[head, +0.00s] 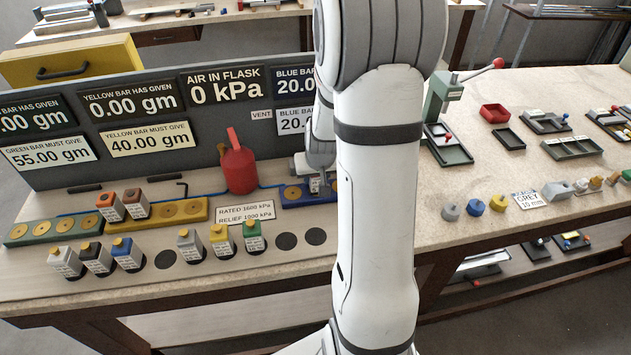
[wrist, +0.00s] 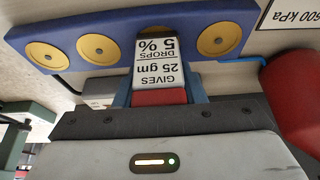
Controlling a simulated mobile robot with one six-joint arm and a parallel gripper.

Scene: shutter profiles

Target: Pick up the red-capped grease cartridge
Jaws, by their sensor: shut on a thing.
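The red-capped grease cartridge has a white label reading "GIVES 25 gm DROPS 5 %" (wrist: 158,62) and a red end (wrist: 160,97). My gripper (wrist: 159,92) is shut on it, with a blue finger on each side of the red end. The cartridge's far end overlaps one gold disc of the blue bar (wrist: 120,38); I cannot tell whether it touches. In the head view my gripper (head: 318,183) is at the blue bar (head: 290,199), partly hidden by my arm, and only a little of the white label shows.
A red flask (head: 238,168) stands just left of the gripper. The display panel (head: 150,110) rises behind. A green press (head: 443,95) stands at right.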

